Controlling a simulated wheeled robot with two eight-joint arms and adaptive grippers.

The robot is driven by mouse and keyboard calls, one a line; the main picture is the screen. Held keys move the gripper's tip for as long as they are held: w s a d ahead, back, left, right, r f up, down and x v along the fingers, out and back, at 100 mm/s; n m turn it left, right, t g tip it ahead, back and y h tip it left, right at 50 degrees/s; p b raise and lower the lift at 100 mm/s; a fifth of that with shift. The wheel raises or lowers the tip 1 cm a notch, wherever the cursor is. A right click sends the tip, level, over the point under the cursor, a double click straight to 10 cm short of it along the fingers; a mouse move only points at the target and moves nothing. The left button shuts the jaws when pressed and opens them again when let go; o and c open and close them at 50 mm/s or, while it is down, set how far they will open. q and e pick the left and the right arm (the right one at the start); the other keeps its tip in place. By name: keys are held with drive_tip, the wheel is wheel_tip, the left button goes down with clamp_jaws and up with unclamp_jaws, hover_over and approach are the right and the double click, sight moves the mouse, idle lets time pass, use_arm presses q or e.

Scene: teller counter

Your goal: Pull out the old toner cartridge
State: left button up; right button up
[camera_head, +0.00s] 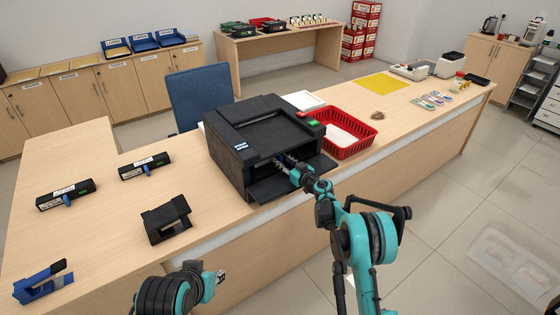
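The black printer (262,125) stands on the counter with its front cover (275,188) folded down. My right gripper (284,162) reaches into the front opening, above the lowered cover. Its fingers are small and dark against the opening, and I cannot tell whether they are shut on something. No old toner cartridge can be made out inside the printer. Two black cartridges with blue handles and white labels lie on the left desk, one (80,188) nearer the left edge and one (157,160) nearer the printer. My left gripper (222,276) is low in front of the counter, apart from everything.
A black holder (166,221) and a blue-and-black tool (43,283) sit on the left desk. A red basket (352,147) with white paper stands right of the printer. A blue chair (199,94) is behind. The desk left of the printer has clear room.

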drive_tip(key=shift+w+a, duration=0.1)
drive_tip(key=shift+w, duration=0.05)
clamp_jaws()
drive_tip(key=shift+r, duration=0.25)
